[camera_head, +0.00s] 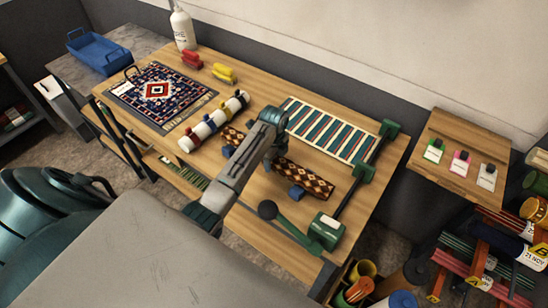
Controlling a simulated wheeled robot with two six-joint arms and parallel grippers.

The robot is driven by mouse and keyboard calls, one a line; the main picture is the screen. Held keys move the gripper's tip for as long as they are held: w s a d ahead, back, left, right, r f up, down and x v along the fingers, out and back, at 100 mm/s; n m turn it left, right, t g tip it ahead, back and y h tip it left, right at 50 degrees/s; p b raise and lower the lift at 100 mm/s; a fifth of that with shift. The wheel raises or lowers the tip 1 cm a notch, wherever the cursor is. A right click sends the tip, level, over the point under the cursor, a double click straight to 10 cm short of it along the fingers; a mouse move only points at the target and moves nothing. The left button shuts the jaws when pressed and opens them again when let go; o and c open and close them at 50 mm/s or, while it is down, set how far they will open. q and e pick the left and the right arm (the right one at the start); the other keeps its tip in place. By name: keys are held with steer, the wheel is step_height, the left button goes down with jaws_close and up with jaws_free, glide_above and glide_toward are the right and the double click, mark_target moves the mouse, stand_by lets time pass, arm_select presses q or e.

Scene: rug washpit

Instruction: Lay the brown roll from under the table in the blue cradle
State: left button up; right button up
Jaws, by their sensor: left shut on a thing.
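The brown roll (305,180) has a dark and tan diamond pattern and lies lengthwise over the wooden table, its middle hidden behind my left arm. My left gripper (268,154) is shut on the brown roll near its middle; its fingertips are mostly hidden by the arm. Blue supports of the blue cradle (297,192) show under the right part of the roll and at its left end. The roll is at or just above these supports; I cannot tell whether it touches them. My right gripper is not in view.
A white roll with coloured bands (213,123) lies left of the brown roll. A patterned rug (160,95) is at the far left, a striped rug (330,130) behind. A green clamp bar (360,175) stands at the right. Red (191,60) and yellow (224,73) pieces lie at the back.

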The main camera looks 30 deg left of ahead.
arm_select(q)
steer(key=shift+f, duration=0.15)
steer(key=o, duration=1.4)
steer(key=shift+c, duration=0.2)
step_height(320, 180, up, 7)
steer(key=b, duration=0.3)
steer(key=shift+f, duration=0.2)
step_height(320, 180, up, 4)
steer(key=shift+r+p, duration=0.1)
steer(key=shift+p, duration=0.7)
steer(key=shift+r+p, duration=0.7)
